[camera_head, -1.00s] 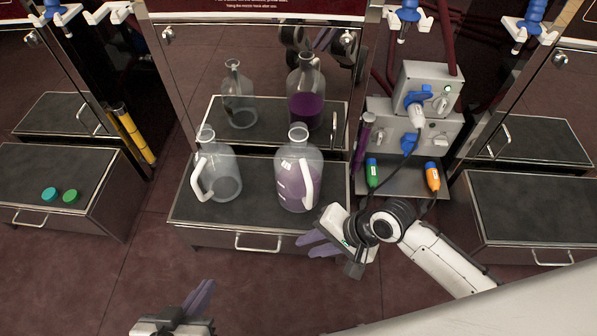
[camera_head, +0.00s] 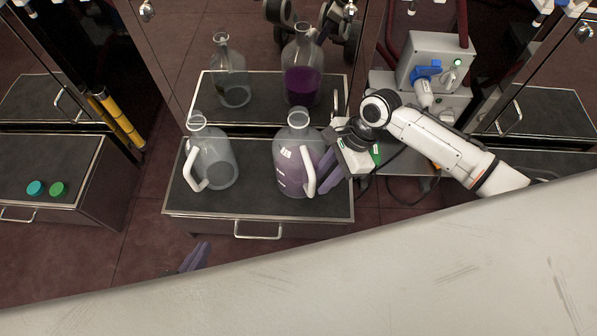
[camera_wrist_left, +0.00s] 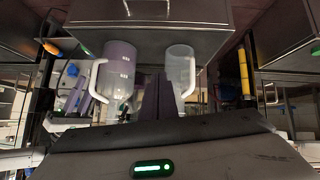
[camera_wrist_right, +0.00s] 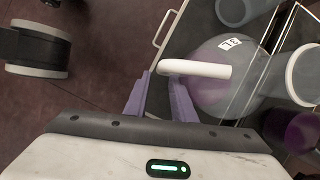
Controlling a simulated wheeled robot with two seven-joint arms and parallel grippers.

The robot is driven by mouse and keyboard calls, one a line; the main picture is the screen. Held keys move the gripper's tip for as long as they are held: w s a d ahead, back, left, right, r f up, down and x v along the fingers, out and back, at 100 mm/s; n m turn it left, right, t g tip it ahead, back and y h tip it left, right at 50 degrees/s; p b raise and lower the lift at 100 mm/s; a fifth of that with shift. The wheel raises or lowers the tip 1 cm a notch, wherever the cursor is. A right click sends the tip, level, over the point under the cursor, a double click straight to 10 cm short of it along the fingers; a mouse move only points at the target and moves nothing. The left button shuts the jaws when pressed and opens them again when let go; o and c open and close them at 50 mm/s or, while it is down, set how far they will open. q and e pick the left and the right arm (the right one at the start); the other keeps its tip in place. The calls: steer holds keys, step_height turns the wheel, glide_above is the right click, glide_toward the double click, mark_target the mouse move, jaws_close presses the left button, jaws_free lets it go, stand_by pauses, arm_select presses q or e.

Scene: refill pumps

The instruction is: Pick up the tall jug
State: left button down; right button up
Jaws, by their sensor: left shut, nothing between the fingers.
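The taller jug (camera_head: 291,170) is clear, holds pale purple liquid and stands upright on the right of the dark-topped drawer unit. Its white handle (camera_head: 309,172) faces front right. The shorter clear jug (camera_head: 215,163) stands to its left and looks empty. My right gripper (camera_head: 328,172) is beside the taller jug's handle. In the right wrist view, its purple fingers (camera_wrist_right: 159,88) are apart with nothing between them, and the handle (camera_wrist_right: 200,69) lies just beyond the right fingertip. My left gripper (camera_head: 197,254) is low in front of the unit, shut and empty, partly hidden by a pale surface.
The drawer unit (camera_head: 190,206) backs onto a mirrored panel that reflects both jugs. A grey dispenser box (camera_head: 432,62) with a blue nozzle stands to the right. Two teal and green caps (camera_head: 35,188) lie on the left unit. Open floor lies in front.

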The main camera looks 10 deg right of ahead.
steer(key=b+x, duration=0.1)
steer(key=x, duration=0.3)
steer(key=shift+a+b, duration=0.3)
steer(key=shift+b, duration=0.1)
jaws_close()
steer(key=shift+r, duration=0.1)
stand_by(0.6)
steer(key=shift+w+a+r, duration=0.1)
steer(key=shift+w+r, duration=0.1)
steer(key=shift+w, duration=0.05)
